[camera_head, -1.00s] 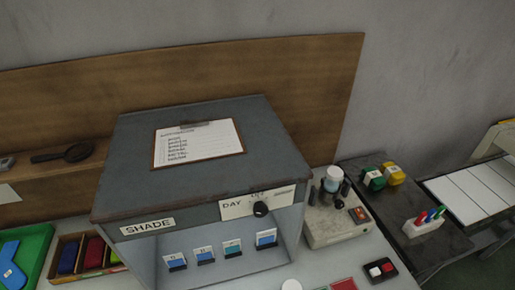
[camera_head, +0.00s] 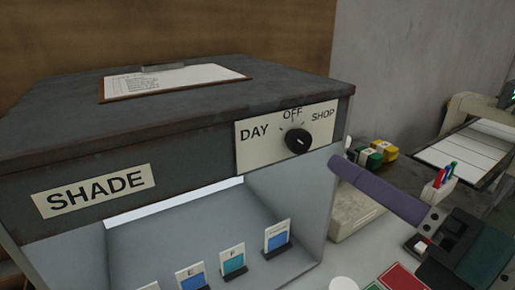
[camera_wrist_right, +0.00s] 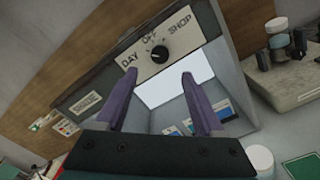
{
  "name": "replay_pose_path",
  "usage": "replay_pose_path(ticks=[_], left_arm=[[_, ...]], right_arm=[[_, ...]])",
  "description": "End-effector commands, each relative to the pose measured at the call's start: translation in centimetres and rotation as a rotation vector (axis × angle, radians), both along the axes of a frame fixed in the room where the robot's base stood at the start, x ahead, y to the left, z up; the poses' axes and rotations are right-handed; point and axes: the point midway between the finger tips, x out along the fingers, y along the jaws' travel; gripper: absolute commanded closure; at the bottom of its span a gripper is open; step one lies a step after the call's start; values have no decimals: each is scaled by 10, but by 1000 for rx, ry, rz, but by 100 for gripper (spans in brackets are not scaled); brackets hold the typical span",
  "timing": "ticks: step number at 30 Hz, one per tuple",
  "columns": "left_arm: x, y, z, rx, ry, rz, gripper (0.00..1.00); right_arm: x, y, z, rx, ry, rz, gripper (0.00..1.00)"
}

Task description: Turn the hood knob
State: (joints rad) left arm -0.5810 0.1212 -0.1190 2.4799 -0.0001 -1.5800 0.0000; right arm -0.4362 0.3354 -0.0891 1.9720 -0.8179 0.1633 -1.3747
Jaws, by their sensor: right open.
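The black round hood knob (camera_head: 298,141) sits on a white plate (camera_head: 257,147) marked DAY, OFF and SHOP, on the front upper right of the grey hood (camera_head: 200,120). I cannot tell for certain which mark it points to. My right gripper (camera_head: 338,164), with purple fingers, is to the right of the knob and apart from it. In the right wrist view the fingers (camera_wrist_right: 158,80) are spread and empty, with the knob (camera_wrist_right: 160,53) showing beyond the gap between their tips. My left gripper is not in view.
The hood's lit bay holds several small colour cards (camera_head: 233,260). A clipboard (camera_head: 170,82) lies on top. To the right are a grey device (camera_head: 352,205), yellow and green blocks (camera_head: 372,154) and a pen holder (camera_head: 438,190). A white round lid (camera_wrist_right: 261,160) stands near the gripper.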

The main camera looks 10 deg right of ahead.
Motion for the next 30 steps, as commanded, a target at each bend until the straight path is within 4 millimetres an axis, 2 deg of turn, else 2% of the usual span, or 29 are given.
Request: replay_pose_path(ticks=[7,15,21,28,30], left_arm=[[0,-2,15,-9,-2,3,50],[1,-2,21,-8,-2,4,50],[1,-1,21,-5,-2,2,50],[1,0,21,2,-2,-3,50],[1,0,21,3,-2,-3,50]], right_arm=[[38,13,6,4,-3,-2,30],[77,27,4,7,1,-3,30],[87,31,3,7,2,-3,30],[87,32,2,6,3,-4,30],[87,31,2,6,3,-4,37]])
